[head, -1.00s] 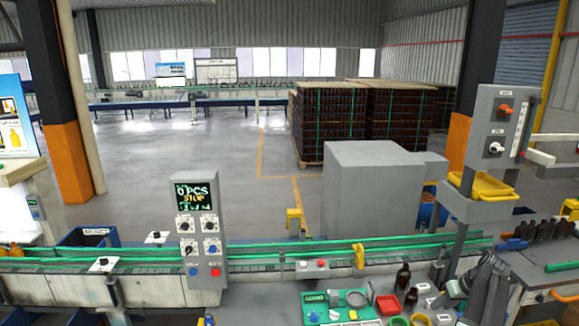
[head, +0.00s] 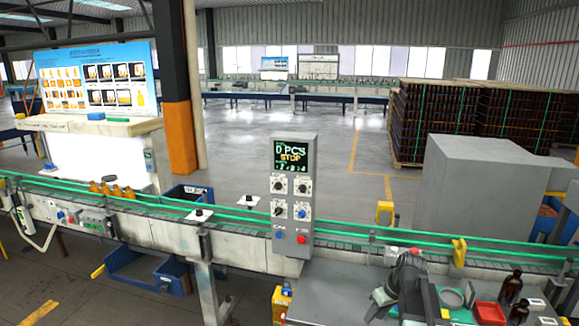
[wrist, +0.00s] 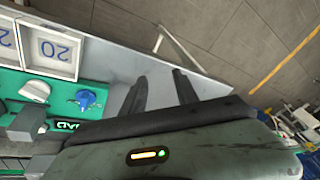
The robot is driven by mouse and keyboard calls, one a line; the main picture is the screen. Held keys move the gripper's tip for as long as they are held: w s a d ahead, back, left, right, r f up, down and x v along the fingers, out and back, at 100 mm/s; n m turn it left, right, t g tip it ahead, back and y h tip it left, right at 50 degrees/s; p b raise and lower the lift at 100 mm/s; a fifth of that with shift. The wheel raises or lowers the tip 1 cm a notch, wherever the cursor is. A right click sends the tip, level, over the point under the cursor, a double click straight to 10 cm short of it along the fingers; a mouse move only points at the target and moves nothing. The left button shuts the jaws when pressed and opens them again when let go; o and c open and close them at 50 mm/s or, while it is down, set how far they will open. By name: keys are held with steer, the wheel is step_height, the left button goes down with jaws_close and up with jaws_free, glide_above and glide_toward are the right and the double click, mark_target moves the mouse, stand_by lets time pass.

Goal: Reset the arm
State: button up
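My arm (head: 408,284) shows at the bottom right of the head view, folded low over the grey workbench. My gripper's fingertips are too small to make out there. In the wrist view my gripper (wrist: 160,76) has two dark fingers apart, with nothing between them. Beyond the fingers are the light bench edge and the floor.
Two amber bottles stand right of my arm, one of them here (head: 511,287), near a red tray (head: 489,313). A control post (head: 292,195) reading STOP rises by the green-railed conveyor (head: 345,236). Several amber bottles (head: 117,190) stand at the conveyor's left. Open floor lies behind.

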steer(key=s+a+f+g+h+b, duration=0.1)
steer(key=s+a+f+b, duration=0.15)
steer(key=a, duration=0.55)
steer(key=s+a+f+b, duration=0.2)
steer(key=s+a+f, duration=0.15)
steer(key=a, duration=0.35)
steer(key=s+m+h, duration=0.1)
steer(key=s+m, duration=0.1)
steer(key=s+f+m+g, duration=0.1)
steer(key=s+m, duration=0.1)
steer(key=shift+s+d+f+h, duration=0.1)
steer(key=shift+s+d+h, duration=0.05)
steer(key=shift+h, duration=0.25)
